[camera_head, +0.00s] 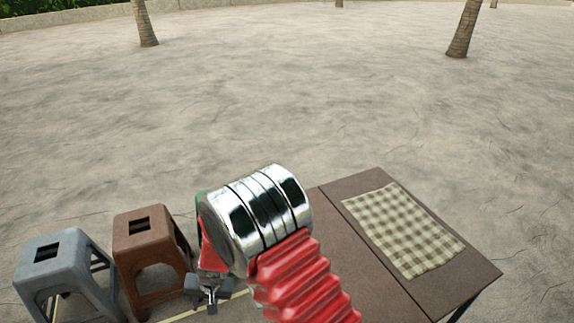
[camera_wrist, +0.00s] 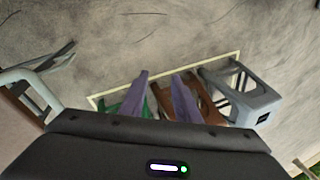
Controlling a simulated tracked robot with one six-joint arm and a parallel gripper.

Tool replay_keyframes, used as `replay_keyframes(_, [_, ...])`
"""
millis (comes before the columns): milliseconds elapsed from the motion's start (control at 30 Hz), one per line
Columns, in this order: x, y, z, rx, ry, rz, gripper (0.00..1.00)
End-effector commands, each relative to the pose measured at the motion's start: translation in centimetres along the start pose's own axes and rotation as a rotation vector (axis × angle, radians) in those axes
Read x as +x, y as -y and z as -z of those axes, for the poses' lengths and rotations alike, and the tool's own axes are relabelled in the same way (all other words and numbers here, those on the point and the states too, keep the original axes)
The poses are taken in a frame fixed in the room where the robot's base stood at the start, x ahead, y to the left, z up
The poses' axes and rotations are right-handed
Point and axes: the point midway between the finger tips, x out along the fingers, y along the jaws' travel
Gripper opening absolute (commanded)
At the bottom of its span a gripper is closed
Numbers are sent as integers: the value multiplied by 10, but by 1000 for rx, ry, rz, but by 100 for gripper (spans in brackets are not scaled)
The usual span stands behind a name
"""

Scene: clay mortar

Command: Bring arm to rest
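My arm shows in the head view as a silver joint with a red ribbed sleeve, bent over the left side of the brown table (camera_head: 335,235). My gripper (camera_head: 210,299) hangs low to the left of the table, beside the brown stool (camera_head: 150,238). In the wrist view the two purple fingers of my gripper (camera_wrist: 160,75) stand apart with nothing between them. The floor and part of the stools lie beyond them. My arm hides part of the table's left side.
A grey stool (camera_head: 62,262) stands left of the brown one. A green stool (camera_wrist: 140,108) shows partly behind a finger. A checked cloth (camera_head: 405,230) lies on the table's right part. Pale lines mark the floor around the stools. Palm trunks (camera_head: 463,30) stand far off; the ground between is clear.

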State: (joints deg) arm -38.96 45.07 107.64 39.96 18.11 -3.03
Motion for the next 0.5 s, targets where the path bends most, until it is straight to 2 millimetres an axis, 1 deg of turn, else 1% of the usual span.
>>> replay_keyframes(33, [-18, -3, 0, -11, 7, 3, 29])
replay_keyframes(100, [-38, -8, -2, -27, 21, 1, 29])
replay_keyframes(267, [-83, -23, -8, -62, 49, -6, 29])
replay_keyframes(500, [-149, -51, -21, -105, 76, -29, 29])
